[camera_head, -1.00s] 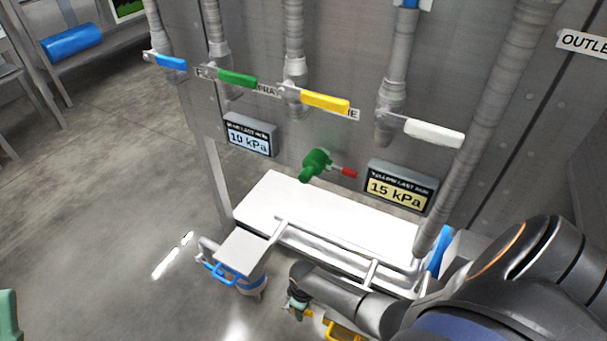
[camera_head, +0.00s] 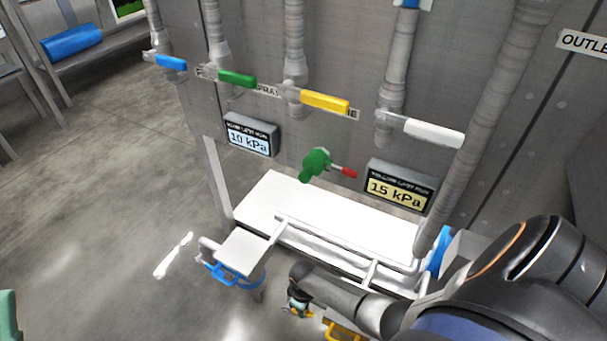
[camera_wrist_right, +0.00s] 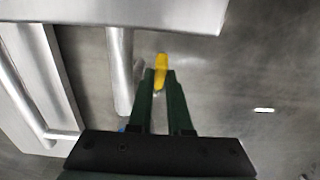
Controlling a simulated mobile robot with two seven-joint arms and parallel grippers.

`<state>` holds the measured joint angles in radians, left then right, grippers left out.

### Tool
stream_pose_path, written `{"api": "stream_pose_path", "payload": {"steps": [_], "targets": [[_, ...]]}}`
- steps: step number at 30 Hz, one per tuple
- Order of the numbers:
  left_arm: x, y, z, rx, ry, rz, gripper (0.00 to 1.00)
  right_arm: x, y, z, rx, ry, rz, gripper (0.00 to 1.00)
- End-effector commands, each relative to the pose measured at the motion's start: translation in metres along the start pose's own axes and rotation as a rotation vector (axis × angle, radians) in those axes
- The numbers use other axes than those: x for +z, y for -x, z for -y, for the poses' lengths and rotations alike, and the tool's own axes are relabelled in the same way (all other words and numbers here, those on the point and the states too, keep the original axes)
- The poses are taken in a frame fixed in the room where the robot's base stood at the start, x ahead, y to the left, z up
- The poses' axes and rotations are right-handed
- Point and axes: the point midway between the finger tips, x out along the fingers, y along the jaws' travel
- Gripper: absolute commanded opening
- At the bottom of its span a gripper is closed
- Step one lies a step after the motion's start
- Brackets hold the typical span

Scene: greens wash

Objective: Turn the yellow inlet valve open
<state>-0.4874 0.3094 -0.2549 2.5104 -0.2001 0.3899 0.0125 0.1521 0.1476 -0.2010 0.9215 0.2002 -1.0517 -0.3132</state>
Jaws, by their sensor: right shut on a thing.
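A small yellow handle (camera_wrist_right: 161,68) shows in the right wrist view, beside a vertical grey pipe. My right gripper (camera_wrist_right: 161,82) is shut on it with its dark green fingers. In the head view my right gripper (camera_head: 299,305) is low in front of the white bench, with a bit of yellow at its tips; the rest of this valve is hidden. A separate yellow lever (camera_head: 325,102) lies across a pipe higher on the panel, untouched. My left gripper is not in view.
Blue (camera_head: 171,62), green (camera_head: 237,78) and white (camera_head: 434,132) levers flank the upper yellow one. A white bench (camera_head: 330,221) stands below the panel displays. A yellow loop (camera_head: 343,332) is near my right forearm. Open floor (camera_head: 110,230) lies to the left.

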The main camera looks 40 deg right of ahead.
Motion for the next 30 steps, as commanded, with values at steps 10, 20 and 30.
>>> {"api": "stream_pose_path", "payload": {"steps": [10,20,30], "targets": [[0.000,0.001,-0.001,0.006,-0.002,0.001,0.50,0.000,0.000,-0.001,0.002,0.000,0.001,0.00],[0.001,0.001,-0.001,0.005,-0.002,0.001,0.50,-0.001,0.000,-0.001,0.002,0.000,0.007,0.00],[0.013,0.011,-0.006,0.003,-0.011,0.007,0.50,-0.022,0.006,-0.001,0.001,0.002,0.200,0.00]]}}
